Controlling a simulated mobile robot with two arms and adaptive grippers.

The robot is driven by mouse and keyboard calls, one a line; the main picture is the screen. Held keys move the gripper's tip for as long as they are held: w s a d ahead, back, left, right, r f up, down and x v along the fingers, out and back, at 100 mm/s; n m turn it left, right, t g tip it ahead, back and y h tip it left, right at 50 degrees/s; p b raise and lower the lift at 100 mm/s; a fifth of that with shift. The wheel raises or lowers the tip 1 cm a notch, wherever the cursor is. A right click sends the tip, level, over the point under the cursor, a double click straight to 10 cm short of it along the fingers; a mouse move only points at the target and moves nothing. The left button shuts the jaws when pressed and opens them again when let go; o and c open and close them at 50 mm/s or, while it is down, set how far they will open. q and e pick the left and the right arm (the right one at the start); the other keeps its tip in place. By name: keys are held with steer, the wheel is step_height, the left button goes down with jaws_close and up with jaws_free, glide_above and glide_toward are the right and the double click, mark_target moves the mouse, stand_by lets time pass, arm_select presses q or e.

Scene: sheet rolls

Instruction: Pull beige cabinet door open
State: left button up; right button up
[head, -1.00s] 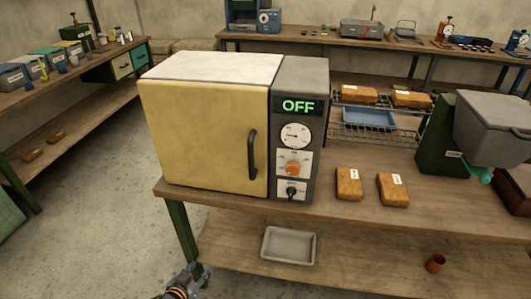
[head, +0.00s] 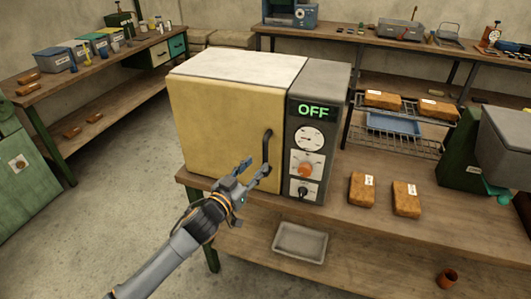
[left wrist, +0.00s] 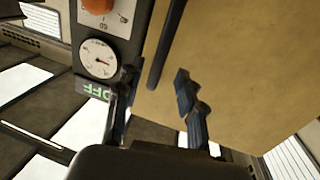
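The beige cabinet door (head: 215,125) is shut on the front of a box-shaped unit on the workbench. Its dark vertical handle (head: 267,147) is near the door's right edge. My left gripper (head: 256,168) is in front of the door at the handle's lower end, with its fingers apart. In the left wrist view the handle (left wrist: 166,45) appears between the lines of the two open fingers (left wrist: 155,92); contact cannot be told. The beige door (left wrist: 240,60) fills the right of that view. My right gripper is not in view.
A grey control panel (head: 316,155) showing OFF, with a gauge and knobs, is right of the door. Brown blocks (head: 362,189) and a wire rack (head: 400,133) stand farther right. A grey tray (head: 300,242) lies on the lower shelf. Open floor is at left.

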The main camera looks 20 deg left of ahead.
mark_target(264, 157)
arm_select(q)
steer(key=x, duration=0.6)
steer(key=shift+w+d+p, duration=0.15)
steer(key=shift+w+p, duration=0.05)
steer(key=shift+p, duration=0.15)
jaws_close()
